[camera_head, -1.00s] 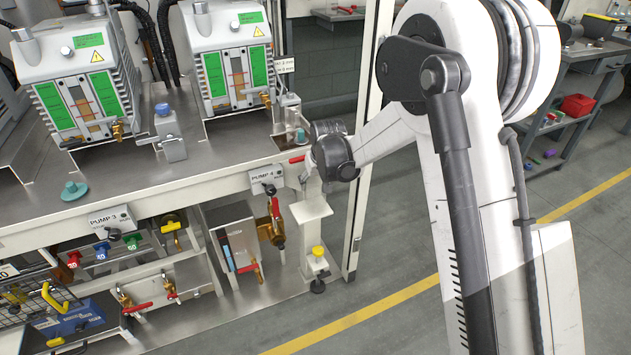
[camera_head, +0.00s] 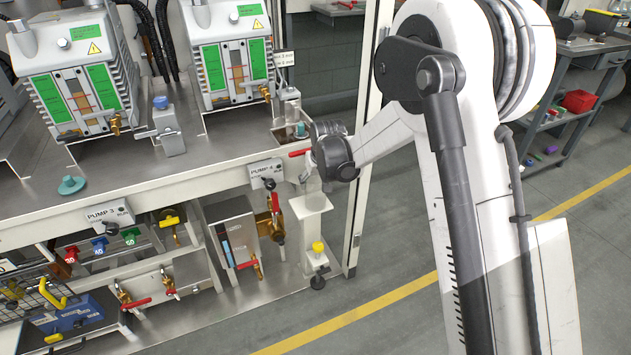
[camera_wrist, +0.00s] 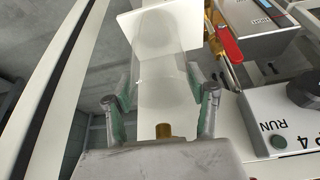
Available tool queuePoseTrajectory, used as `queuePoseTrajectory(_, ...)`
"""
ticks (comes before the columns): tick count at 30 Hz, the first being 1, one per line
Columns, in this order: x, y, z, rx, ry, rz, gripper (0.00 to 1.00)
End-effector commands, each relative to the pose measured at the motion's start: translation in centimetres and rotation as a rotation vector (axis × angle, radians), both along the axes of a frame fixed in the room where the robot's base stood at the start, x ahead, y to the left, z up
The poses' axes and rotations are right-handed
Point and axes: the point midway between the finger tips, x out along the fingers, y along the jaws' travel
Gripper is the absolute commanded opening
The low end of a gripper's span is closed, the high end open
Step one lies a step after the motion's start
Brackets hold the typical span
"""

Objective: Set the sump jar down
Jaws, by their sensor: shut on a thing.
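The sump jar (camera_wrist: 160,60) is a clear, see-through cylinder with a brass fitting (camera_wrist: 163,130) at its near end, in the wrist view. My gripper (camera_wrist: 162,80) is shut on it, one grey-green finger on each side. The jar is in line with a white shelf bracket (camera_wrist: 133,20); I cannot tell whether its far end touches it. In the head view the white bracket (camera_head: 310,204) stands at the bench's right end, just below my wrist. The jar and fingers are hard to make out there.
The PUMP 4 panel (camera_head: 265,172) and a red-handled valve (camera_wrist: 229,42) are close on the right in the wrist view. A yellow knob (camera_head: 318,248) sits lower on the bracket. A white upright post (camera_head: 362,200) stands just right. Open floor lies beyond.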

Motion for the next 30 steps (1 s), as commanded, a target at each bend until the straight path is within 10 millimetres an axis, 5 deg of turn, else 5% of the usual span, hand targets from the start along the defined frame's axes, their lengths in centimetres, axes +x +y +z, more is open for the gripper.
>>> queuePoseTrajectory(2,0.0,0.0,-0.2,0.0,0.0,0.0,0.1)
queuePoseTrajectory(3,0.0,0.0,-0.2,0.0,0.0,0.0,0.53)
queuePoseTrajectory(8,0.0,0.0,-0.1,0.0,0.0,0.0,0.74)
queuePoseTrajectory(20,-0.3,-0.1,0.6,0.0,0.0,0.0,0.74)
queuePoseTrajectory(30,-2.2,-0.8,5.5,0.0,0.0,0.0,0.74)
